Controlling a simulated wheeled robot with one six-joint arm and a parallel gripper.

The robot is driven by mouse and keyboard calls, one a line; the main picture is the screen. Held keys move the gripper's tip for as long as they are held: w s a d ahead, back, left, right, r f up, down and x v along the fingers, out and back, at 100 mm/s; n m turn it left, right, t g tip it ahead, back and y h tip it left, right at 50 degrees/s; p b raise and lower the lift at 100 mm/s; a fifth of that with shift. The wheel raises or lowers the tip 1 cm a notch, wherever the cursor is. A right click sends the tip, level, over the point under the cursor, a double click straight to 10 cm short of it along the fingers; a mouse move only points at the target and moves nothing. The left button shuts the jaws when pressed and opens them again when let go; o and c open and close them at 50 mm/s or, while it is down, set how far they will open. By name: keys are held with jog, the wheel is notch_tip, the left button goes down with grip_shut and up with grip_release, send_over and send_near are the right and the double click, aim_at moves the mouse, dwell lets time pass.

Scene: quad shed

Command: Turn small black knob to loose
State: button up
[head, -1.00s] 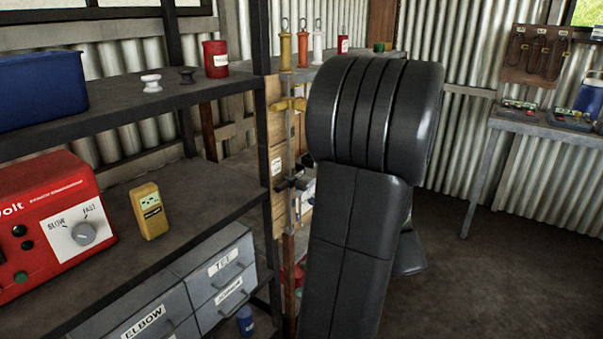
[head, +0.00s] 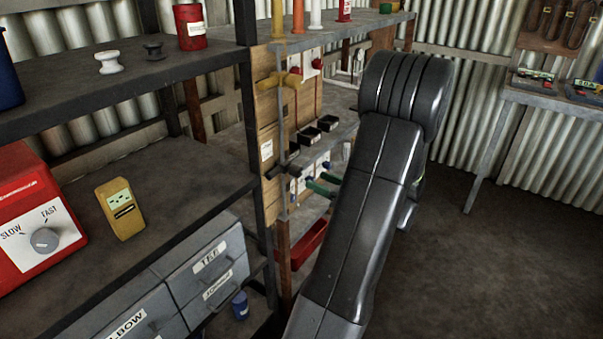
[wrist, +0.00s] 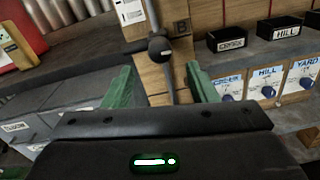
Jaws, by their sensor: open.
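The small black knob (wrist: 160,50) sits on a dark clamp on a grey vertical rod (wrist: 170,85), against a wooden post. The clamp with its knob (head: 291,170) also shows in the head view, partway down the rod. My gripper (wrist: 160,90) is open, its green fingers spread wide to either side of the rod in the wrist view. The knob appears above the gap between them, and nothing is held. In the head view the green fingers (head: 322,186) point at the rod from the right, apart from the clamp. I cannot read any loose or tight marking.
Right of the post, black boxes (wrist: 286,27) labelled CREEK and HILL stand above blue knobs (wrist: 270,92). A yellow fitting (head: 280,80) is higher on the rod. Left are grey drawers (head: 208,275), a yellow meter (head: 120,208) and a red charger (head: 35,225). Floor at right is clear.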

aim_at(301, 173)
jog(key=x, duration=0.7)
jog(key=c, duration=1)
